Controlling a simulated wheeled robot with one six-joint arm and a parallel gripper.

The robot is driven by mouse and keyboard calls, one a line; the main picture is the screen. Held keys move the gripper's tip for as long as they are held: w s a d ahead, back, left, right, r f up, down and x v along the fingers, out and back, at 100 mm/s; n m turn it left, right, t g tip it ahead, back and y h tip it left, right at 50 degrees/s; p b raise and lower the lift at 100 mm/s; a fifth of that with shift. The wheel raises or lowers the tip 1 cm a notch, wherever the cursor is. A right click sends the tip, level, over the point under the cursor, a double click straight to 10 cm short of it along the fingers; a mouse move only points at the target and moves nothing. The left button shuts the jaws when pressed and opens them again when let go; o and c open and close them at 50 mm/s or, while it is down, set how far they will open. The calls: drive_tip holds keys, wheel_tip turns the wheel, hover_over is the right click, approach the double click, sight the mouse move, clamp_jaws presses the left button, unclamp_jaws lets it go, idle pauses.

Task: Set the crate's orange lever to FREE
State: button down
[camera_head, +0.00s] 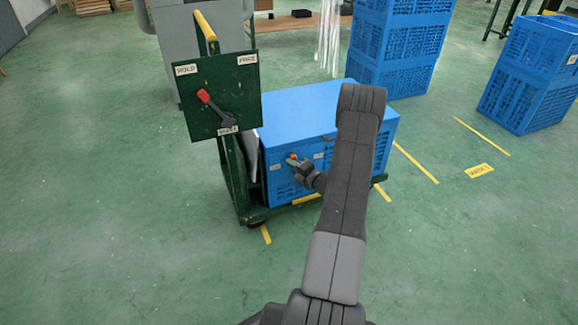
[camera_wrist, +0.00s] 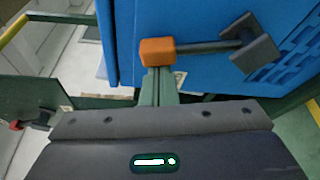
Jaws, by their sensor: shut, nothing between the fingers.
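The blue crate (camera_head: 310,108) sits on a green cart. Its lever has an orange tip (camera_wrist: 157,51) on a dark bar that runs right to a dark pivot block (camera_wrist: 252,47) on the crate's face. The orange tip also shows small in the head view (camera_head: 293,157). My gripper (camera_wrist: 158,72) is shut and empty, with its fingertips right at the orange tip; I cannot tell whether they touch it. In the head view my gripper (camera_head: 296,163) partly hides the lever. Small pale labels (camera_head: 276,167) on the crate are too small to read.
A green panel (camera_head: 190,120) on the cart carries a red-handled lever (camera_head: 205,97) and labels, including HOLD and FREE. Blue crates are stacked behind (camera_head: 400,45) and at right (camera_head: 530,75). The green floor in front and right of the cart is open.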

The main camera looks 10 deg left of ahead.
drive_tip(key=shift+w+d+r+m+t+y, duration=0.1)
drive_tip(key=shift+w+d+m+t+y, duration=0.1)
drive_tip(key=shift+w+d+m, duration=0.65)
drive_tip(key=shift+w+d+m+t+y, duration=0.2)
drive_tip(key=shift+w+d+m, duration=0.35)
drive_tip(key=shift+d, duration=0.55)
drive_tip(key=shift+w+d+r+m+t+y, duration=0.1)
drive_tip(key=shift+w+d+m+y, duration=0.1)
drive_tip(key=shift+w+d+m, duration=0.55)
drive_tip(key=shift+s+d, duration=0.1)
drive_tip(key=shift+d, duration=0.25)
